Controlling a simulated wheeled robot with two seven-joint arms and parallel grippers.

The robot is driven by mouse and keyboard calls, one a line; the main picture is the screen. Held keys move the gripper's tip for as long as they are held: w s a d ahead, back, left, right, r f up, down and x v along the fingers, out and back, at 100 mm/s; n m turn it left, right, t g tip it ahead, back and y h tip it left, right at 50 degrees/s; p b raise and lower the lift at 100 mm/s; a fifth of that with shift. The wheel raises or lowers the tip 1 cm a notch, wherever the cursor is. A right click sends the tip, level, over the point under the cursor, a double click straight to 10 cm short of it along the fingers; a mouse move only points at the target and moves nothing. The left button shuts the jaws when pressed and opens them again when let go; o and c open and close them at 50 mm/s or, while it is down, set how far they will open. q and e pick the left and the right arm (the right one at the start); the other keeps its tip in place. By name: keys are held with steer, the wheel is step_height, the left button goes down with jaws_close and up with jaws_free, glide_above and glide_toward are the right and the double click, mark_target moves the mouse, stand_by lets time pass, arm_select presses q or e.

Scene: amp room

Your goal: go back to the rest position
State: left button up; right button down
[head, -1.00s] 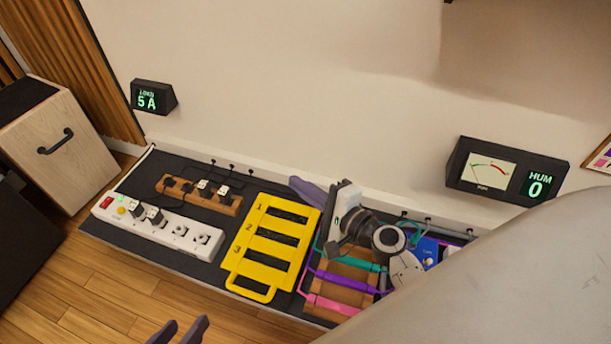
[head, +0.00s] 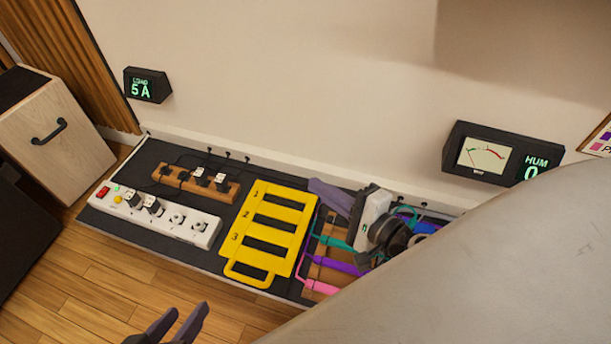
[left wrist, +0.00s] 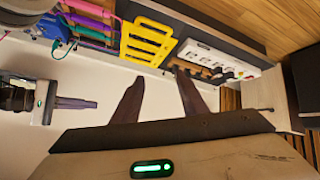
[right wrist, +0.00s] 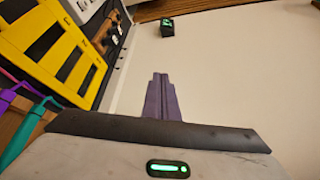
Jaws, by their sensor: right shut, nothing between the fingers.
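My left gripper (head: 176,326) is at the bottom edge of the head view, over the wooden floor in front of the board. Its two fingers stand apart with nothing between them, as the left wrist view (left wrist: 160,98) also shows. My right gripper (head: 328,194) is above the right part of the board, near the wall, with its fingers pointing left in the head view. Its fingers are together and empty in the right wrist view (right wrist: 162,78). My right arm hides the board's right end.
A dark board along the wall holds a white power strip (head: 172,222), a wooden plug holder (head: 172,178), a yellow slotted frame (head: 238,240) and coloured cables (head: 335,264). A load display (head: 147,85) and a meter box (head: 487,155) hang on the wall. A wooden cabinet (head: 80,160) stands left.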

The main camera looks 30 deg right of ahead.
arm_select(q)
steer(key=shift+w+r, duration=0.1)
steer(key=shift+r, duration=0.3)
arm_select(e)
steer(key=v, duration=0.2)
steer(key=shift+s+d+r, duration=0.1)
steer(key=shift+s+r, duration=0.1)
steer(key=shift+s, duration=0.1)
